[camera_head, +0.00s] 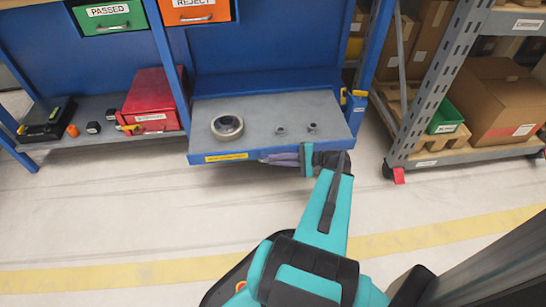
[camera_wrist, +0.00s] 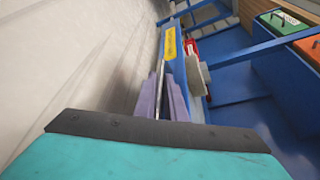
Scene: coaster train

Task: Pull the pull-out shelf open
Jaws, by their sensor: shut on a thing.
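The pull-out shelf (camera_head: 265,116) has a grey top and a blue front edge with a yellow label. It stands out in front of the blue bench frame, low down. My gripper (camera_head: 280,158) is at the shelf's front edge, right of the label, reaching in from the right. In the wrist view, the purple fingers of my gripper (camera_wrist: 166,100) are closed around a thin bar, the shelf's handle (camera_wrist: 161,74), along the blue front. The yellow label (camera_wrist: 171,44) shows just beyond it. The fingers partly hide the handle.
A tape roll (camera_head: 227,127) and two small metal parts lie on the shelf. A red box (camera_head: 152,101) stands at left beneath the green drawer (camera_head: 110,17) and orange drawer (camera_head: 196,10). A grey rack (camera_head: 440,80) stands close on the right. The floor in front is clear.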

